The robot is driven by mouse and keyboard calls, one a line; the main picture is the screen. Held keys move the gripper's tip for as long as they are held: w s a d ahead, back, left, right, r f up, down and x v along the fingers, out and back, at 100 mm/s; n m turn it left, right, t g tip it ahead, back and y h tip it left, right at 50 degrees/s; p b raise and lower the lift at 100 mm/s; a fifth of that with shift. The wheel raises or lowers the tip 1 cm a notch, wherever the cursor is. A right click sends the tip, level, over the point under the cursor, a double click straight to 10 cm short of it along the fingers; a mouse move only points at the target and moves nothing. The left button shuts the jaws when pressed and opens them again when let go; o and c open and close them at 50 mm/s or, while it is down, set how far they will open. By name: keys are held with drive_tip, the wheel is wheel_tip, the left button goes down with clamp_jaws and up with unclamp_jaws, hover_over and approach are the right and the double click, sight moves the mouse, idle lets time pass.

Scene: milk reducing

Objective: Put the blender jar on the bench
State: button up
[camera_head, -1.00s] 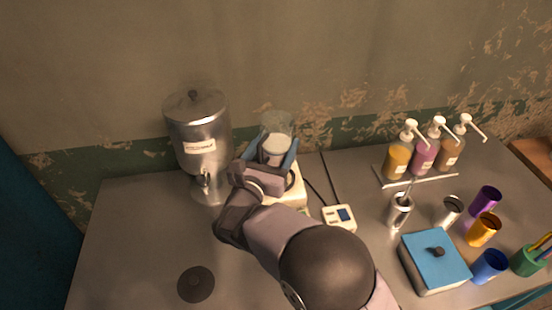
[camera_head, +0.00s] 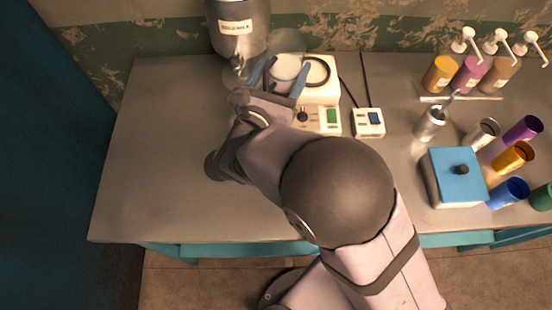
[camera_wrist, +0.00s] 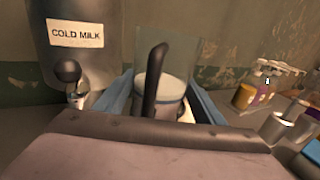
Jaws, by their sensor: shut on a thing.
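The clear blender jar (camera_head: 288,41) holds white milk and has a dark handle, seen in the wrist view (camera_wrist: 154,75). My gripper (camera_head: 284,66) has its blue fingers closed around the jar's sides. The jar looks upright. It overlaps the left part of the white blender base (camera_head: 325,92) in the head view, and the base's dark ring seat shows uncovered beside it. The gap under the jar is hidden by my gripper. The grey bench (camera_head: 150,150) has a broad bare stretch left of my arm.
A steel cold-milk dispenser (camera_head: 238,25) stands close behind and left of the jar. A small scale-like box (camera_head: 368,122) is right of the base. Pump bottles (camera_head: 470,75), a metal cup (camera_head: 431,123), a blue-lidded box (camera_head: 456,178) and coloured cups (camera_head: 514,157) fill the right.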

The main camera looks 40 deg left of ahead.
drive_tip(key=s+d+f+n+g+y, duration=0.1)
drive_tip(key=s+d, duration=0.2)
drive_tip(key=s, duration=0.3)
drive_tip(key=s+d+f+n+y, duration=0.1)
drive_tip(key=s+d+y, duration=0.15)
drive_tip(key=s, duration=0.35)
wheel_tip(320, 180, down, 6)
drive_tip(key=shift+f+h+p, duration=0.15)
drive_tip(key=shift+h+p, duration=0.2)
drive_tip(key=shift+p, duration=0.1)
drive_tip(key=shift+d+f, duration=0.1)
drive_tip(key=shift+f, duration=2)
drive_tip(key=shift+f, duration=0.2)
drive_tip(key=o, duration=1.3)
drive_tip(key=shift+o, duration=0.2)
